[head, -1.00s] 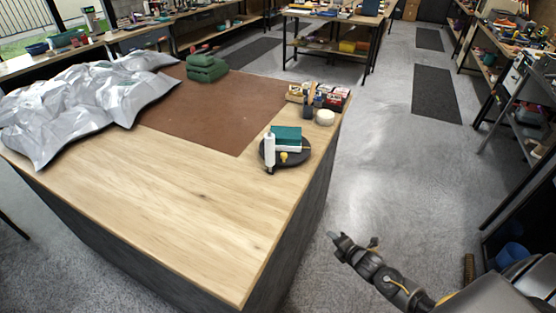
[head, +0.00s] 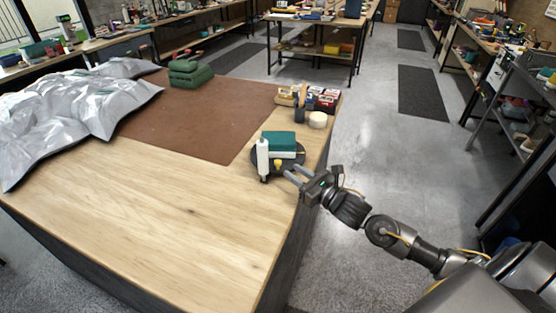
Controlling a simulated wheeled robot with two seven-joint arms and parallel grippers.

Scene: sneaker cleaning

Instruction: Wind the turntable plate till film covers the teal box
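The teal box (head: 279,139) sits on the dark round turntable plate (head: 291,166) near the table's right edge. A white film roll (head: 262,158) stands upright at the plate's front left. A small yellow knob (head: 278,164) shows in front of the box. A white band shows around the lower part of the box; I cannot tell whether it is film. My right gripper (head: 290,174) is open, its two fingers pointing left at the plate's front right edge. I cannot tell whether it touches the plate. My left gripper is not in view.
The wooden table (head: 150,215) is clear in front. A brown mat (head: 195,120) lies behind, with folded green cloths (head: 190,75) on it. Crumpled silver sheeting (head: 70,110) covers the left. Small boxes (head: 322,100) and a cream roll (head: 317,119) stand behind the plate.

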